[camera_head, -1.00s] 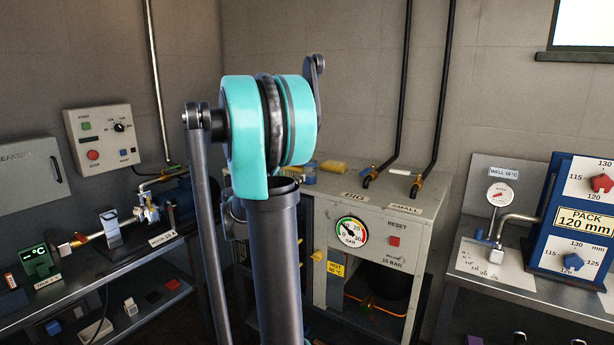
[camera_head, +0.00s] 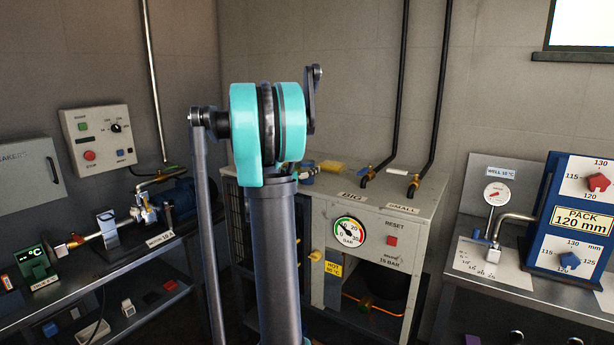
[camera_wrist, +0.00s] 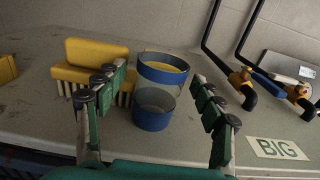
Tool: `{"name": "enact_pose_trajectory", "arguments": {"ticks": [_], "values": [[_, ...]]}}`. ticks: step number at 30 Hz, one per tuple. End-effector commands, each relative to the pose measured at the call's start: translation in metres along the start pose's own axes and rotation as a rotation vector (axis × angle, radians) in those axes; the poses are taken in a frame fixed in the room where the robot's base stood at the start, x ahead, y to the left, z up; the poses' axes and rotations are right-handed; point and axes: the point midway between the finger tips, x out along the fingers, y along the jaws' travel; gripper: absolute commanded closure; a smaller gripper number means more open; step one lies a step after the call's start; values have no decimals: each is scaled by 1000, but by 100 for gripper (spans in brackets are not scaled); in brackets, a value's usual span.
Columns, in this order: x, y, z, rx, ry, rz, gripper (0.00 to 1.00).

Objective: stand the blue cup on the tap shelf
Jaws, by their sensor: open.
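A blue cup (camera_wrist: 152,112) stands on the grey top of the cabinet in the wrist view, between the two fingers of my open gripper (camera_wrist: 158,104). The gap between the fingers is empty apart from the cup, and I cannot tell whether either finger touches it. Right behind it is a second round piece, blue-rimmed with a pale band and yellow inside (camera_wrist: 163,72); I cannot tell whether the two are joined. Two taps with black spouts (camera_wrist: 242,90) and yellow-brown fittings (camera_wrist: 300,92) are to the right.
A yellow sponge-like block with bristles (camera_wrist: 95,65) lies left of the cup. A BIG label (camera_wrist: 277,148) lies on the cabinet top at the right. The cabinet (camera_head: 400,225) carries a gauge (camera_head: 348,232) and a red button. A bench with a pack gauge (camera_head: 580,220) stands further right.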

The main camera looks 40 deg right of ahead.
Motion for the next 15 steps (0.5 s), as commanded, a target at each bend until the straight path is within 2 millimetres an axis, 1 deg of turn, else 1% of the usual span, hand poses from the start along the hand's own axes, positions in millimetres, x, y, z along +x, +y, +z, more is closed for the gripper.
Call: {"name": "enact_pose_trajectory", "arguments": {"ticks": [3, 4, 12, 14, 15], "values": [[0, 0, 0, 0, 0, 0, 31], [0, 0, 0, 0, 0, 0, 34], [0, 0, 0, 0, 0, 0, 67], [0, 0, 0, 0, 0, 0, 75], [0, 0, 0, 0, 0, 0, 76]]}}
